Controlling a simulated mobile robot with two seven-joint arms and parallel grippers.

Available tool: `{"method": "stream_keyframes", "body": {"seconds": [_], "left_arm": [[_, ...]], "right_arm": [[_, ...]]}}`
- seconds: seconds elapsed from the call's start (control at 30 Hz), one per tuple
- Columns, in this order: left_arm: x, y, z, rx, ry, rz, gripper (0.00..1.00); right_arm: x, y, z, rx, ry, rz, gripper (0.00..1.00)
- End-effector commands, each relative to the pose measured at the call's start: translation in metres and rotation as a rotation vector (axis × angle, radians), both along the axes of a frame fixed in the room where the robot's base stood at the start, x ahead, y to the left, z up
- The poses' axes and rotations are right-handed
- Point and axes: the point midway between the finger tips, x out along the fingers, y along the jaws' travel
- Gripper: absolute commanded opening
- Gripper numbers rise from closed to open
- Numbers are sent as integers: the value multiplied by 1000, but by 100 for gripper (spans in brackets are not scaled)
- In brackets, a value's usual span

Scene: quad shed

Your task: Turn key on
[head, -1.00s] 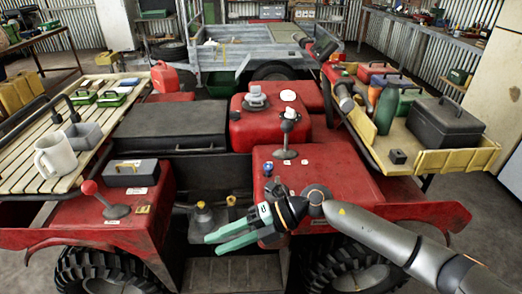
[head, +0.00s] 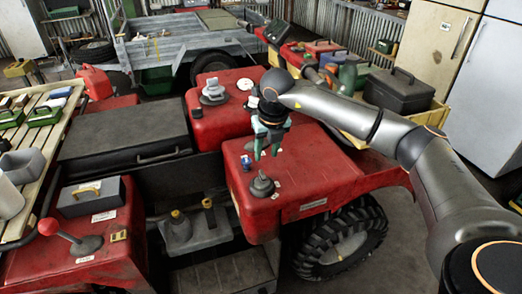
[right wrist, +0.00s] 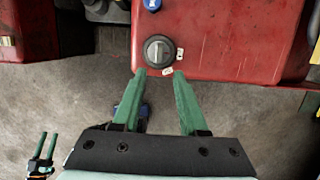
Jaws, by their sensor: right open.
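The key switch is a round dark disc with a pale raised bar across it. It sits near the edge of the red body panel in the right wrist view (right wrist: 159,50) and shows as a small dark mound in the head view (head: 262,185). My right gripper (head: 267,152) is open and empty above the red panel, fingers pointing down. In the right wrist view its two green fingertips (right wrist: 160,74) lie just below the switch in the picture, with no visible contact. My left gripper (right wrist: 44,158) shows small at the lower left there; its opening is unclear.
A blue cap (head: 246,162) is close to the switch. A red-knobbed lever (head: 48,227) stands on the left panel. A yellow tray (head: 436,115) with a dark toolbox (head: 398,92) lies behind my right arm. The slatted rack (head: 45,172) is at left.

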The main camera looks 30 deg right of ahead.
Motion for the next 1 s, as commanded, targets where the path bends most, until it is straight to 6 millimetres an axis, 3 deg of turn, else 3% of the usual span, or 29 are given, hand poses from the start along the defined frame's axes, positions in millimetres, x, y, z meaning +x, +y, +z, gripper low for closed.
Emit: {"method": "stream_keyframes", "body": {"seconds": [0.7, 1.0], "left_arm": [[-2, -2, -62, -1, 10, -3, 50], [2, -12, -64, -15, 8, -19, 50]], "right_arm": [[20, -3, -85, 3, 1, 2, 42], [25, -4, -101, 4, 0, 3, 42]]}}
